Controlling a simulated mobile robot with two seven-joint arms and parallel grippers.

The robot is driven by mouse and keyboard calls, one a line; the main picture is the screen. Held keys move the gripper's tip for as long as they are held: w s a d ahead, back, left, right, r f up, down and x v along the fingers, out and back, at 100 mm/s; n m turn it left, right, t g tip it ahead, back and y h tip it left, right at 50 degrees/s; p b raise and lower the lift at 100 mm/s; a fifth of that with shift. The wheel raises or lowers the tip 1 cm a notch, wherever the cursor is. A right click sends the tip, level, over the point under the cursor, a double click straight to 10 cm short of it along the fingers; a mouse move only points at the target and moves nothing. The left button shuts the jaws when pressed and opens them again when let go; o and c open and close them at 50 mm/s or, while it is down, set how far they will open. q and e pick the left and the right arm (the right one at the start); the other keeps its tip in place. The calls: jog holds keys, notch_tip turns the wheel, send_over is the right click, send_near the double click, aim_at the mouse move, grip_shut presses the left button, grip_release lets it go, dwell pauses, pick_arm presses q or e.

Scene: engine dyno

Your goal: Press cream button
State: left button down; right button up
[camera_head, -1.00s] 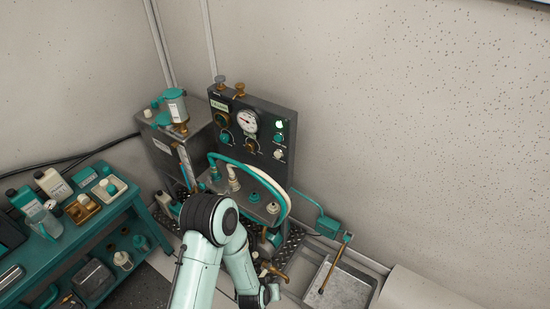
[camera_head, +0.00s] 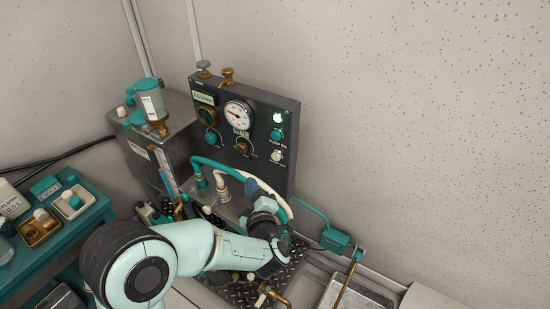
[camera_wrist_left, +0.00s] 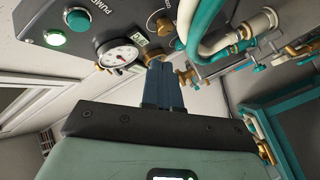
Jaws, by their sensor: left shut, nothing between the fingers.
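The cream button (camera_head: 276,157) is on the lower right of the dark upright panel (camera_head: 288,172), below a teal button (camera_head: 277,135). It is outside the left wrist view, where the teal button (camera_wrist_left: 78,18) and a lit green lamp (camera_wrist_left: 55,38) show at the upper left. My left gripper (camera_head: 250,183) is in front of the lower panel, below and left of the cream button and apart from it. In the left wrist view its dark blue fingers (camera_wrist_left: 162,68) are together with nothing between them. My right gripper is out of view.
A teal and a cream hose (camera_head: 266,184) arc close around my left gripper. A gauge (camera_head: 238,114) and knobs sit on the panel. A metal tank (camera_head: 165,130) stands left of it. A teal bench (camera_head: 90,218) with bottles is at the left. The wall at right is bare.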

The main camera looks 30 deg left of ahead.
pick_arm(q)
jog(key=shift+w, duration=0.15)
jog(key=w+b, duration=0.1)
jog(key=w, duration=0.7)
jog(key=shift+w+d, duration=0.3)
jog(key=shift+d, duration=0.05)
jog(key=shift+w, duration=0.1)
dwell(1.7)
jog(key=shift+w, duration=0.3)
jog(key=shift+w, duration=0.5)
dwell(0.6)
jog(key=shift+s, duration=0.9)
jog(key=shift+s+a+p, duration=0.2)
jog(key=shift+s+p, duration=0.4)
jog(key=shift+s, duration=1.9)
